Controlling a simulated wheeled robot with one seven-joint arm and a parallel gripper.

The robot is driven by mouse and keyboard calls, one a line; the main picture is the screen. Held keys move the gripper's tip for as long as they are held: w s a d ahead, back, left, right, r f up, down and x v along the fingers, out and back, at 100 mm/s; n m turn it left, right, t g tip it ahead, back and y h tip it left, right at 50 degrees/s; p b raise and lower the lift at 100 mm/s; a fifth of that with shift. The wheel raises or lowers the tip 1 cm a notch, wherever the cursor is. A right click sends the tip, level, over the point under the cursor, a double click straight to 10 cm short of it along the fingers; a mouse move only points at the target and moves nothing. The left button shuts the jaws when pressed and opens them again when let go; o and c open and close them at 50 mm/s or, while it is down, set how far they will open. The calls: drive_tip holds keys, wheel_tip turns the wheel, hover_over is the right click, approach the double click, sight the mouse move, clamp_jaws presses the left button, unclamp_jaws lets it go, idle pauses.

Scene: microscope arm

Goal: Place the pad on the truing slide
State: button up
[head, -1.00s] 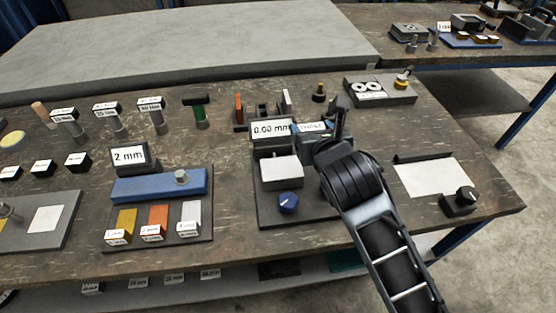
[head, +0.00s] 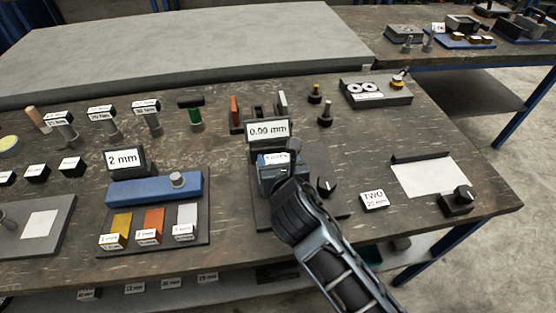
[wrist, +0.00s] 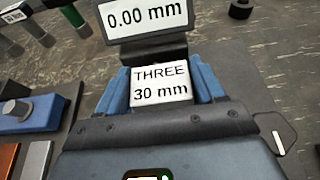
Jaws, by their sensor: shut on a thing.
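My gripper (wrist: 162,92) is shut on a white-topped block labelled THREE 30 mm (wrist: 160,83), which I take for the pad. Its blue fingers lie on the left and right of the block. In the head view the labelled block (head: 274,158) is in front of the 0.00 mm display (head: 268,130), over the dark-based stand (head: 257,213). The light block on that stand, perhaps the truing slide, is hidden behind my gripper. I cannot tell whether the pad touches it.
A black knob (head: 327,186) stands just right of my gripper. A TWO 20 mm block (head: 373,199) lies farther right, near a white sheet (head: 429,177). On the left is a blue bar (head: 150,189) with coloured blocks before it. Several posts stand behind.

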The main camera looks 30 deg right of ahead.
drive_tip(key=o, duration=1.6)
drive_tip(key=shift+f, duration=0.1)
drive_tip(key=v, duration=1.2)
